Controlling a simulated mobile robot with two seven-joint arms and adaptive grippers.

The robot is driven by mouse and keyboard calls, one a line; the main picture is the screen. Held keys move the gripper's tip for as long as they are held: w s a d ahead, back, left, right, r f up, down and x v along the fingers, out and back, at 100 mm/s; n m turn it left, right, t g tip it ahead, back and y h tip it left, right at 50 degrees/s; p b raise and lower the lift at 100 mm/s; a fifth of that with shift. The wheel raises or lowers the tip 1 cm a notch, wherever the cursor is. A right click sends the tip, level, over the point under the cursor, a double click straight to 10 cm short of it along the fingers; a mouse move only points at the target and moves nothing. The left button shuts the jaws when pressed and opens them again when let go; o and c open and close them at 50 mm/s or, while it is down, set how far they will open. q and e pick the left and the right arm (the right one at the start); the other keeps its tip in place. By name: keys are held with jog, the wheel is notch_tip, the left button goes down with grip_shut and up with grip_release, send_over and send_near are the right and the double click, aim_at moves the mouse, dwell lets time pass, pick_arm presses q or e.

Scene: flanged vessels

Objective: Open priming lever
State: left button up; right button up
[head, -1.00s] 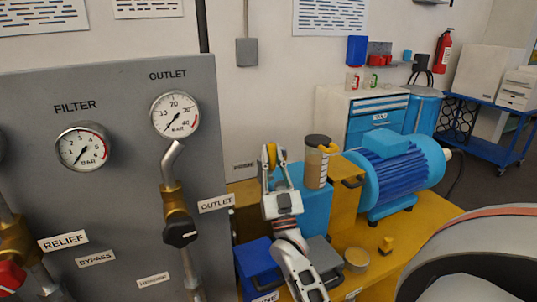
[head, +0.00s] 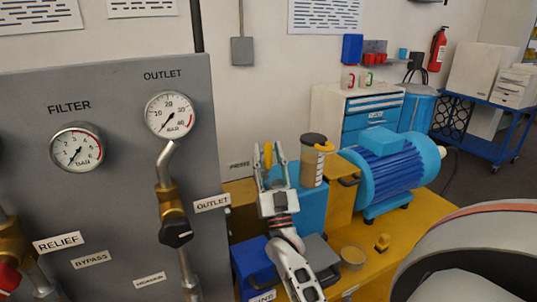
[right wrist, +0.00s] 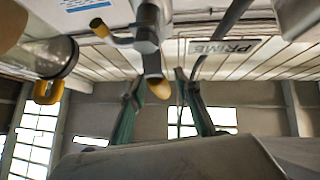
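The priming lever's yellow grip (head: 268,156) stands upright behind the blue pump block, beside the clear canister. My right gripper (head: 268,154) is at the grip, with a finger on each side. In the right wrist view, the two fingers (right wrist: 157,88) are apart, and a yellow-ended rod (right wrist: 160,88) shows between them. I cannot tell whether either finger touches it. A PRIME label (right wrist: 222,46) shows above right of the fingers. My left gripper is not in view.
The canister (head: 313,160) with a yellow handle stands close right of the gripper. A blue motor (head: 390,175) sits farther right on the yellow base. The grey gauge panel (head: 120,120) is to the left.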

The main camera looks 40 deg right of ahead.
notch_tip(320, 180, up, 10)
dwell(0.5)
dwell(0.5)
